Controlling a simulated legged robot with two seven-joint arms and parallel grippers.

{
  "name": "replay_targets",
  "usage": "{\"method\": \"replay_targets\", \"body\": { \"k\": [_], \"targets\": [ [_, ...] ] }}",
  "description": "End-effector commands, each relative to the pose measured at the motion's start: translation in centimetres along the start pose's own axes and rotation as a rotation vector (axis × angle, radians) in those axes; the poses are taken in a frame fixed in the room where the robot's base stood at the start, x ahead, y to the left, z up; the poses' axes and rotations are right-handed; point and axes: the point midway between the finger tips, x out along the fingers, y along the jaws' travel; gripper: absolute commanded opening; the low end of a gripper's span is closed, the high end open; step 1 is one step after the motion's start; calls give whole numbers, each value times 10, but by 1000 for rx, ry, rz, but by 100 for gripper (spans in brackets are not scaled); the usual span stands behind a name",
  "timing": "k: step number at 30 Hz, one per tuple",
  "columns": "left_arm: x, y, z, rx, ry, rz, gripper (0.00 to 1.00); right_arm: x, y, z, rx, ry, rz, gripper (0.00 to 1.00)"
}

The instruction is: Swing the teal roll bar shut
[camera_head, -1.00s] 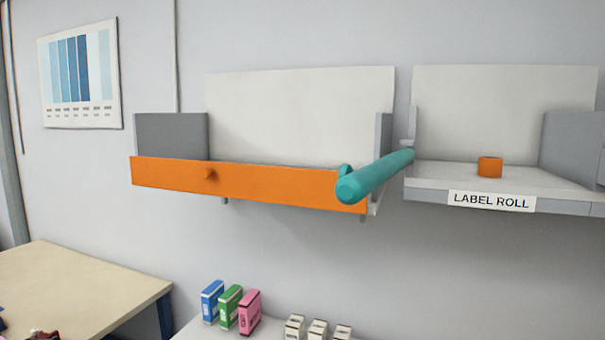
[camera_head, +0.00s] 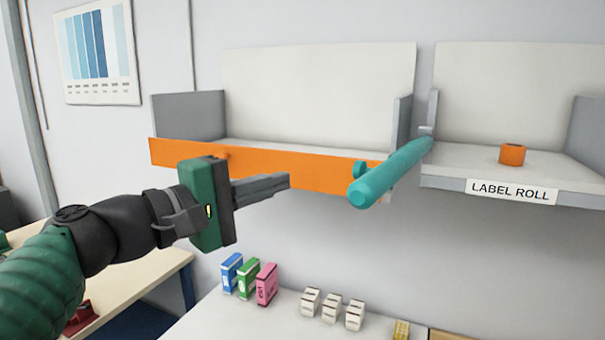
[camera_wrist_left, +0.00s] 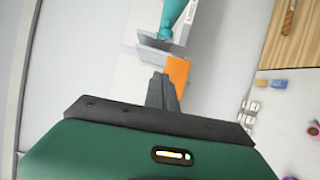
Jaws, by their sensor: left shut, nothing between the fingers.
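The teal roll bar (camera_head: 392,173) is a thick rod at the right end of the shelf with the orange front panel (camera_head: 300,169). It sticks out from the wall side toward me, in front of the gap between the two shelves. In the left wrist view the bar (camera_wrist_left: 172,14) shows at the top, partly cut off. My left gripper (camera_head: 287,181) is shut and empty, in front of the orange panel and left of the bar's near end, apart from the bar. In the left wrist view its fingers (camera_wrist_left: 163,92) point toward the orange panel (camera_wrist_left: 176,72). My right gripper is not in view.
Below, a white table (camera_head: 260,318) holds blue, green and pink boxes (camera_head: 266,285) and several small white boxes (camera_head: 330,308). Open space lies in front of the bar.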

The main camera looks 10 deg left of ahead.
Motion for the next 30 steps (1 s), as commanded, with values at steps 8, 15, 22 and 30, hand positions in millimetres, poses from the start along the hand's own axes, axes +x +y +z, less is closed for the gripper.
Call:
{"method": "replay_targets", "body": {
  "k": [8,15,22,30],
  "targets": [
    [58,4,0,-4,-2,-6,0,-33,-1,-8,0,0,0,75],
    [92,4,18,-1,-2,-3,0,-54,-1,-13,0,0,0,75],
    [97,0,38,0,1,-3,0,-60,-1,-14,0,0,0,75],
    [98,-2,38,-1,1,-4,0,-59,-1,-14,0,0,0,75]
  ]
}}
